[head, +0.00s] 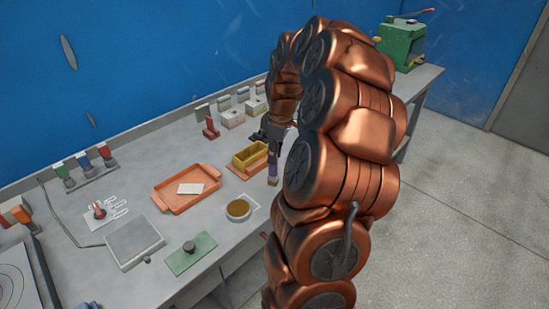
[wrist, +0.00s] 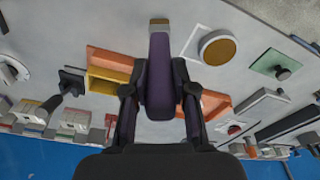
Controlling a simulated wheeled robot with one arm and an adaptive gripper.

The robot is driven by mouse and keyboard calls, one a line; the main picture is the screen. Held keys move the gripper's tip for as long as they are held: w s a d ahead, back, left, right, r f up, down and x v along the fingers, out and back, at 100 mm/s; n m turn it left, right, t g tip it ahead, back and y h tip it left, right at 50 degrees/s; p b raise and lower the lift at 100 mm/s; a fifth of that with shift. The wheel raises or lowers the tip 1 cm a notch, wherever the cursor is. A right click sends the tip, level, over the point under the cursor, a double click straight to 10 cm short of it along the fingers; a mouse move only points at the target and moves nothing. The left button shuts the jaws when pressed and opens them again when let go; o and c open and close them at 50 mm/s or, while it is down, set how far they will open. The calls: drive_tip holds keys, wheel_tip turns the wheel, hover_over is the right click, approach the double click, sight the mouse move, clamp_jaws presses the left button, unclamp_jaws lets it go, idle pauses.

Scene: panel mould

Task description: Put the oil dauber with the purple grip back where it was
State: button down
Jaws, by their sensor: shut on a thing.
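My gripper (head: 270,136) is shut on the oil dauber with the purple grip (head: 272,168), which hangs below it over the bench, near its front edge. In the wrist view the purple grip (wrist: 160,75) sits between the two fingers (wrist: 160,100), and its far end is tan and grey. Whether that end touches the bench is not clear. A round dish of brown liquid (head: 238,209) stands on the bench to the left of the dauber; it also shows in the wrist view (wrist: 217,47), apart from the dauber.
A yellow box (head: 250,154) on an orange board is close behind the dauber. An orange tray (head: 165,204) with a pale sheet lies left. A green plate with a knob (head: 205,249) and a grey flat device (head: 135,243) are nearer. Several coloured-top holders line the wall.

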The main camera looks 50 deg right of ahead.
drive_tip(key=shift+w+d+f+p, duration=0.15)
drive_tip(key=shift+f+p, duration=0.35)
drive_tip(key=shift+f, duration=0.25)
drive_tip(key=shift+w+d+f+p, duration=0.1)
drive_tip(key=shift+f+p, duration=0.4)
drive_tip(key=shift+f, duration=0.55)
drive_tip(key=shift+f, duration=0.15)
drive_tip(key=c, duration=0.9)
unclamp_jaws()
drive_tip(key=shift+c, duration=0.2)
